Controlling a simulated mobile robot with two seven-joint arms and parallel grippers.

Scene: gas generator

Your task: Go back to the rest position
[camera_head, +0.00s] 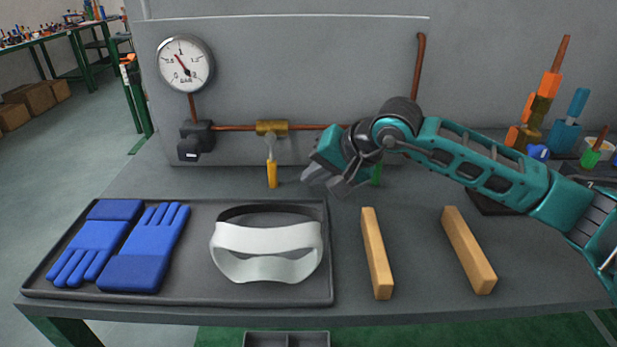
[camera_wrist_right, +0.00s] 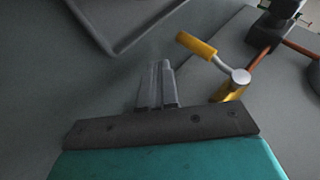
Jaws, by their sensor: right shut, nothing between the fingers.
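My right gripper (camera_head: 328,182) is above the back of the table, just right of the yellow-handled valve (camera_head: 272,172) in the head view. In the right wrist view its two grey fingers (camera_wrist_right: 157,85) are together with nothing between them. The yellow valve handle (camera_wrist_right: 196,46) is close to the fingers there, apart from them. In the head view the handle hangs straight down from the brass valve body (camera_head: 271,128). My left gripper is in neither view.
A dark tray (camera_head: 200,290) holds blue gloves (camera_head: 145,245) and a white visor (camera_head: 266,250). Two wooden bars (camera_head: 376,252) lie at the front right. A pressure gauge (camera_head: 184,64) is on the back panel. Tools (camera_head: 545,100) stand at the back right.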

